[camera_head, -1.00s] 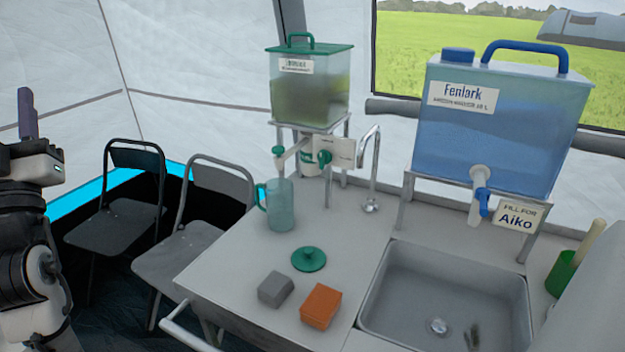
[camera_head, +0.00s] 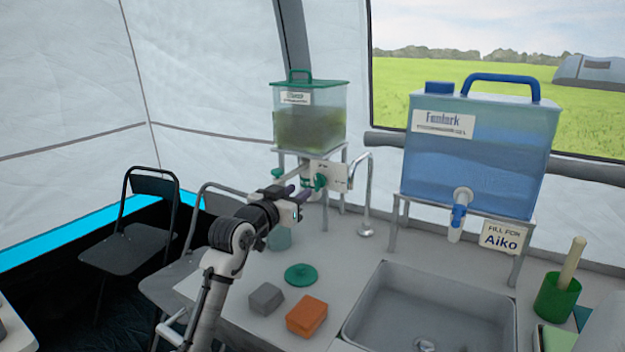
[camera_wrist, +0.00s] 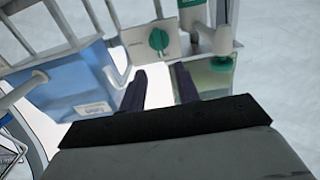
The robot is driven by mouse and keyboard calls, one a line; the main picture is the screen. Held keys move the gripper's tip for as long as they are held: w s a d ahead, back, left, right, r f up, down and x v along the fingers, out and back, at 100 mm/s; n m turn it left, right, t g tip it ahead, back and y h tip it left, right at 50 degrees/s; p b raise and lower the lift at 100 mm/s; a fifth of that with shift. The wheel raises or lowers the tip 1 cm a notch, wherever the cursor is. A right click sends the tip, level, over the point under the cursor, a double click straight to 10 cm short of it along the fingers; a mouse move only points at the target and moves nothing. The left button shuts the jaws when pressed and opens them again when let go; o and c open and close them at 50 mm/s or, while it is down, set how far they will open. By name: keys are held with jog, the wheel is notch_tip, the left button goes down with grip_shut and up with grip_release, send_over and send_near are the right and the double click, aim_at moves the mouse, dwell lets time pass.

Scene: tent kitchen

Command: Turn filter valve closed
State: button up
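The filter valve has a green handle (camera_head: 320,182) on a white plate (camera_head: 340,178) below the green-lidded tank (camera_head: 310,125). In the wrist view the green handle (camera_wrist: 158,40) stands out on the pale plate (camera_wrist: 140,45), just beyond the fingertips. My gripper (camera_head: 303,192) reaches from the left to just in front of the valve and overlaps part of the fittings there. In the wrist view my gripper (camera_wrist: 159,76) is open, with a clear gap between its two dark fingers and nothing held. I cannot tell whether a finger touches the handle.
A teal pitcher (camera_head: 279,239) stands partly hidden behind my arm. A faucet (camera_head: 367,190) rises right of the valve. A green lid (camera_head: 301,275), grey block (camera_head: 266,298) and orange block (camera_head: 306,317) lie in front.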

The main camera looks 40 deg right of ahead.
aim_at(316, 179)
jog(key=p+x, duration=0.1)
jog(key=x, duration=0.7)
jog(key=shift+w+d+p, duration=0.1)
jog(key=shift+p, duration=0.2)
grip_shut()
